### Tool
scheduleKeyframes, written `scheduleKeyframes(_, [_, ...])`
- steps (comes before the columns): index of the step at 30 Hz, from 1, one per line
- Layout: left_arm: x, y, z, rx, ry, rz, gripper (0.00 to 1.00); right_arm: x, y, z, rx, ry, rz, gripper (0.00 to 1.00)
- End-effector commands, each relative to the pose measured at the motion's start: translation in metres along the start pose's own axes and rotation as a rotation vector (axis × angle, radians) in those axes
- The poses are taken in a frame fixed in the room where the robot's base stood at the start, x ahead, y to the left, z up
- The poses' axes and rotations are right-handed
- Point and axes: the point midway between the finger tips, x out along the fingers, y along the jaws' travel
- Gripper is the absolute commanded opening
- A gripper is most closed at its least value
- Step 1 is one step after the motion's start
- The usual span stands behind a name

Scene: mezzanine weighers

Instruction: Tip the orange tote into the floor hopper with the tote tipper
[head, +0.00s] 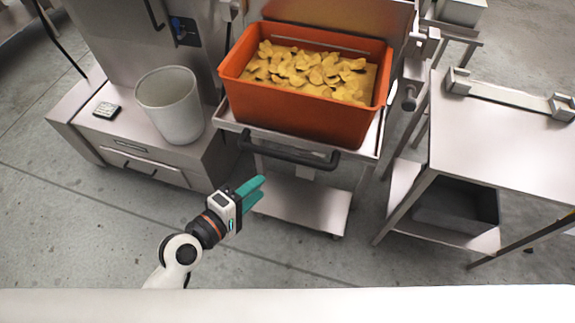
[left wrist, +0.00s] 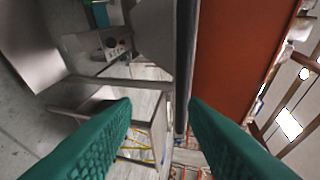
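The orange tote (head: 300,113), filled with yellow slices (head: 310,72), sits upright on a steel trolley (head: 305,205) with a black handle (head: 290,155) across its front. The tote's orange wall also shows at the right in the left wrist view (left wrist: 235,65). My left gripper (head: 258,190) is open and empty, below and in front of the handle, apart from it. Its teal fingers stand apart in the left wrist view (left wrist: 160,106), with a dark bar (left wrist: 184,70) beyond the gap. A panel with a blue control (head: 184,31) stands behind left. I cannot make out the floor hopper. My right gripper is out of view.
A white bucket (head: 170,105) and a small dark device (head: 106,110) stand on the steel base at left. A steel table (head: 495,140) with a dark bin (head: 455,210) below it is at right. Grey floor lies open in front.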

Motion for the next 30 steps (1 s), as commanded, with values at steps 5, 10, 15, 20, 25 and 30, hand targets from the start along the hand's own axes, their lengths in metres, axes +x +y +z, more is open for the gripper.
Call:
scheduleKeyframes(5, [-0.003, -0.028, -0.008, -0.041, 0.028, -0.059, 0.4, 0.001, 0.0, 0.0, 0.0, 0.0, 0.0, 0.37])
scheduleKeyframes(10, [0.019, -0.032, -0.009, -0.042, 0.027, -0.062, 0.4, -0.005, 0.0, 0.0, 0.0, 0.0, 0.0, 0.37])
scheduleKeyframes(15, [0.054, -0.034, -0.01, -0.041, 0.027, -0.061, 0.4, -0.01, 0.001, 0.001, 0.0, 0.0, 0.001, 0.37])
scheduleKeyframes(20, [0.084, -0.035, -0.01, -0.04, 0.027, -0.06, 0.4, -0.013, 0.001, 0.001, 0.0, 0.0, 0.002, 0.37])
scheduleKeyframes(25, [0.105, -0.035, -0.011, -0.039, 0.027, -0.058, 0.4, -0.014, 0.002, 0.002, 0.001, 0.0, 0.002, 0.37])
scheduleKeyframes(30, [0.113, -0.034, -0.011, -0.037, 0.026, -0.057, 0.4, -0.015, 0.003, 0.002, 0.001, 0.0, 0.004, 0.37])
